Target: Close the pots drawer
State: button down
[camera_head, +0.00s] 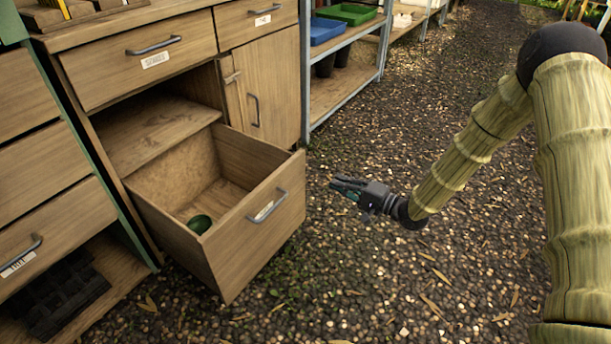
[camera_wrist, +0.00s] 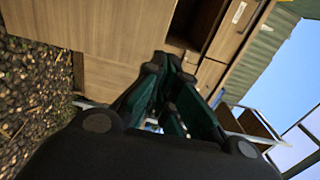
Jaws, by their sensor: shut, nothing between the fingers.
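A wooden drawer (camera_head: 245,247) is pulled far out of the lower part of the cabinet in the head view. Its front has a metal bar handle (camera_head: 267,206) and a pale label that is too small to read. A green round item (camera_head: 200,223) lies inside, near the front left corner. My gripper (camera_head: 346,187) is shut and empty. It is in the air to the right of the drawer front, apart from it. In the wrist view my gripper (camera_wrist: 172,95) points towards wooden cabinet fronts.
A closed upper drawer (camera_head: 130,65) and a cabinet door (camera_head: 262,95) are above and behind the open drawer. A metal shelf rack (camera_head: 340,88) with blue and green trays stands farther back. Another drawer unit (camera_head: 45,215) is at left. The gravel floor (camera_head: 330,290) in front is clear.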

jog(key=b, duration=0.6)
send_near(293, 162)
jog(key=x, duration=0.5)
jog(key=shift+w+f, duration=0.15)
jog(key=shift+f, duration=0.1)
jog(key=shift+b+x, duration=0.4)
jog(key=shift+x, duration=0.55)
jog(key=shift+r, duration=0.15)
